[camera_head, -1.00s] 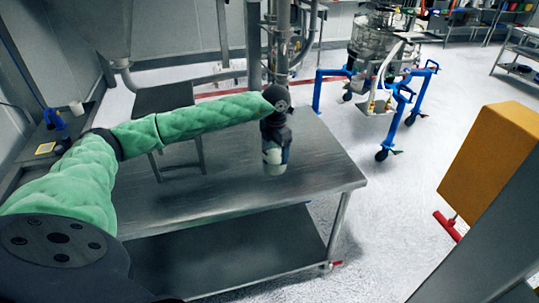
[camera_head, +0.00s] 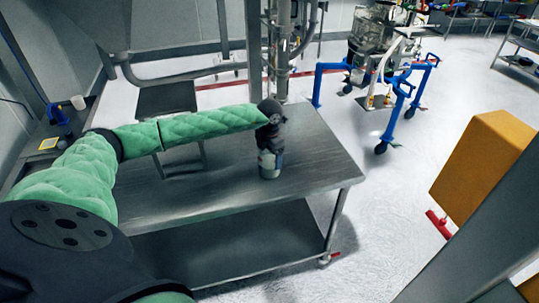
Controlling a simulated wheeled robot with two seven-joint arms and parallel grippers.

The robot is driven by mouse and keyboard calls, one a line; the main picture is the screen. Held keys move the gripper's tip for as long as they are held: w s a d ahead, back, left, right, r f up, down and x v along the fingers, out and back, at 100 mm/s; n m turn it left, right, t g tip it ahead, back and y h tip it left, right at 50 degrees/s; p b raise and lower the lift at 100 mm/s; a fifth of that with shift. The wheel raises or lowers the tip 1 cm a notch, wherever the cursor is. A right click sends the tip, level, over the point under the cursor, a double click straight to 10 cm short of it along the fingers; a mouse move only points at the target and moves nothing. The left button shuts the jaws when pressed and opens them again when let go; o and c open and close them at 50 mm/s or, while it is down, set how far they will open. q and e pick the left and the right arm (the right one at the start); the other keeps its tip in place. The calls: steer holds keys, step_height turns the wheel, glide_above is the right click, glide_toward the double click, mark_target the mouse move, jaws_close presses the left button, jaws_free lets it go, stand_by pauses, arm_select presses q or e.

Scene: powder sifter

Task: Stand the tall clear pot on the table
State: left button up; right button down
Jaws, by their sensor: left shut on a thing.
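A tall clear pot (camera_head: 270,165) is at the right part of the metal table (camera_head: 315,165), below my left gripper (camera_head: 270,150). My left gripper points down and is shut on the pot's upper part, which it hides. The pot looks upright. Its base appears at or very near the tabletop; I cannot tell whether it touches. My right gripper is not in view.
The tabletop around the pot is largely bare. Metal pipes (camera_head: 282,60) rise behind the table. A blue wheeled frame (camera_head: 400,95) stands beyond it, and an orange box (camera_head: 485,165) is at the right. Shelves (camera_head: 520,45) stand far right.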

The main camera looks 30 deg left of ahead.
arm_select(q)
steer(key=shift+f, duration=0.1)
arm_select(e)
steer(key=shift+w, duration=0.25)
arm_select(q)
steer(key=o, duration=1.2)
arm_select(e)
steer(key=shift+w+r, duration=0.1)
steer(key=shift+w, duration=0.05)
arm_select(q)
steer(key=shift+r, duration=0.2)
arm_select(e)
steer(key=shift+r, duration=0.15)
arm_select(q)
steer(key=shift+r, duration=0.1)
step_height(320, 180, up, 12)
steer(key=b, duration=0.6)
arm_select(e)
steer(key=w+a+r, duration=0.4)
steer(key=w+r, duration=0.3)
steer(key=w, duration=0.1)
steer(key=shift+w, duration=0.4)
arm_select(q)
steer(key=shift+f, duration=0.2)
